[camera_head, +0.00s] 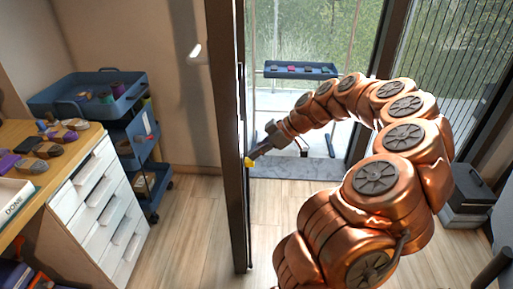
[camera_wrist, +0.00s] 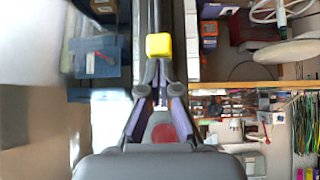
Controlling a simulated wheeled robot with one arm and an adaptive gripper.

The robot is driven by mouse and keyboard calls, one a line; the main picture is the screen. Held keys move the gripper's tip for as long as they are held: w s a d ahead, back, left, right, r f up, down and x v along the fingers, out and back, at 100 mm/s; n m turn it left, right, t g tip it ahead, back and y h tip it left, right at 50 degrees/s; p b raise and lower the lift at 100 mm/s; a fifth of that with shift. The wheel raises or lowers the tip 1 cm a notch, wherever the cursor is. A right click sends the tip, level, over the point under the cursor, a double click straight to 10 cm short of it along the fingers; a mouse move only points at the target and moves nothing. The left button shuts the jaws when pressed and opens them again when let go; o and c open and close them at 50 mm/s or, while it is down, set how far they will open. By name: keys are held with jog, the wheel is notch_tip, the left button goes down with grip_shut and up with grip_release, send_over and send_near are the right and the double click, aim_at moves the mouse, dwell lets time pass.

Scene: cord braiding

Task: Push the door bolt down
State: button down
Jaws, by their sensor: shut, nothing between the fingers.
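The door bolt shows as a yellow knob (camera_head: 249,162) on the edge of the dark door frame (camera_head: 229,130) in the head view. In the wrist view the yellow knob (camera_wrist: 158,46) sits on a dark vertical bar, just past the fingertips. My gripper (camera_head: 256,156) reaches in from the right, its fingertips close to the knob. In the wrist view my gripper (camera_wrist: 160,70) is shut with nothing between the fingers. I cannot tell whether the tips touch the knob. The rest of the bolt is hard to make out.
A drawer unit (camera_head: 95,205) and a blue trolley (camera_head: 135,130) stand left of the door. Beyond the opening is a small table with a blue tray (camera_head: 300,70). A grey box (camera_head: 470,195) stands at the right. The floor (camera_head: 190,240) by the door is clear.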

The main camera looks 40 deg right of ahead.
dwell(0.3)
notch_tip(320, 180, down, 4)
jog(key=b, duration=0.3)
jog(key=shift+s+r, duration=0.1)
jog(key=shift+r, duration=0.1)
jog(key=shift+f, duration=0.1)
jog(key=s+d+r, duration=0.4)
jog(key=d+r, duration=0.1)
jog(key=r, duration=0.6)
jog(key=shift+s+d+r+p, duration=0.2)
jog(key=shift+r+p, duration=0.2)
jog(key=shift+p, duration=0.05)
